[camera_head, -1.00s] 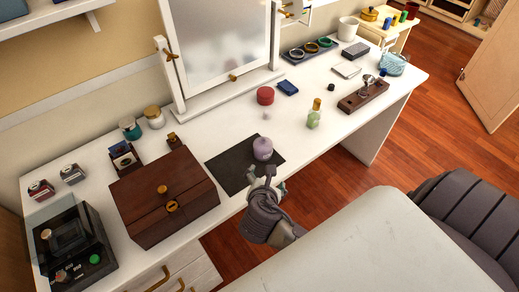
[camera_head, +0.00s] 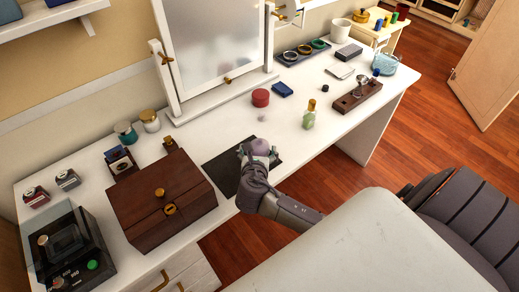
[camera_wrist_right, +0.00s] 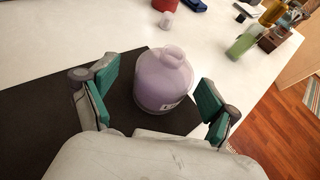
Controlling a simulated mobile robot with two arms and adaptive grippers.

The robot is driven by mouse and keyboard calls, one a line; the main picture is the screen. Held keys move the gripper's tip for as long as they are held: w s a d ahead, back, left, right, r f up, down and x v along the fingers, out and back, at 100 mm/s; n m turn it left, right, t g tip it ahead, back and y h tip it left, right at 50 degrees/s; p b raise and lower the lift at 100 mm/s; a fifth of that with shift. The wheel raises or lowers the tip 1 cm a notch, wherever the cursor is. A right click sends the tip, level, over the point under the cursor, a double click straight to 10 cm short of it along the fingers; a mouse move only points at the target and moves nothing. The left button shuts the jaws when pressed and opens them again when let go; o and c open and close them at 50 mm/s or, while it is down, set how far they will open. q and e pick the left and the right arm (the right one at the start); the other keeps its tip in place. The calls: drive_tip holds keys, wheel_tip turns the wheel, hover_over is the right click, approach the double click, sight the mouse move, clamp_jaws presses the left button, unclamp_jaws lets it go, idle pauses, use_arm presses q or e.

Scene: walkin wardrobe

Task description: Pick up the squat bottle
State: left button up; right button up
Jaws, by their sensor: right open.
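The squat bottle (camera_wrist_right: 163,82) is pale purple with a short neck and a small label. It stands upright on a dark mat (camera_wrist_right: 70,135) on the white dressing table. In the head view the bottle (camera_head: 260,147) is partly hidden by my right gripper (camera_head: 259,156). In the wrist view my right gripper (camera_wrist_right: 157,98) is open, with one green-padded finger on each side of the bottle and a gap on both sides. The bottle's lower front is close to the palm. My left gripper is not in view.
A brown wooden box (camera_head: 161,199) stands left of the mat. A green bottle with a gold cap (camera_head: 309,115), a red round tin (camera_head: 261,97) and a blue item (camera_head: 282,89) lie beyond it. A mirror (camera_head: 213,50) stands at the back.

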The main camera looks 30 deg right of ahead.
sight(260, 145)
drive_tip(key=x, duration=0.4)
drive_tip(key=shift+d+f, duration=0.25)
drive_tip(key=shift+d, duration=0.05)
drive_tip(key=c, duration=1.4)
